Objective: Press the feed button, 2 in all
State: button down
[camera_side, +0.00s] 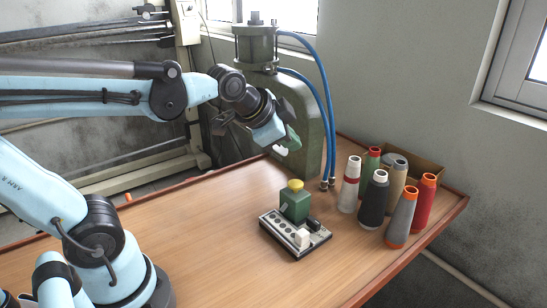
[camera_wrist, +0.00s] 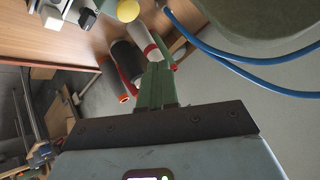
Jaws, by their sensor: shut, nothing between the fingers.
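A small control box (camera_side: 295,241) lies on the wooden table in the side view. Which button is the feed button, I cannot tell.
A green pneumatic press (camera_side: 306,104) with blue hoses (camera_side: 327,85) stands behind the box. Several thread cones (camera_side: 374,200) stand at the right, before a cardboard box (camera_side: 428,173). The table (camera_side: 215,245) is clear left of the control box.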

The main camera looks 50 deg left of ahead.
jog(key=shift+w+a+r+m, duration=0.25)
jog(key=shift+w+r+m, duration=0.4)
jog(key=shift+w, duration=0.25)
jog(key=shift+f, duration=0.1)
send_near(299, 180)
jog(key=shift+w+a+f, duration=0.1)
jog(key=shift+w+f, duration=0.35)
jog(key=shift+w, duration=0.35)
jog(key=shift+w+f, duration=0.45)
jog(key=shift+w, duration=0.4)
jog(key=shift+w+a+f, duration=0.1)
jog(key=shift+w+f, duration=0.35)
jog(key=shift+w, duration=0.35)
jog(key=shift+f, duration=0.15)
jog(key=shift+f, duration=0.3)
jog(key=shift+f, duration=0.85)
dwell(0.7)
jog(key=shift+r, duration=1.3)
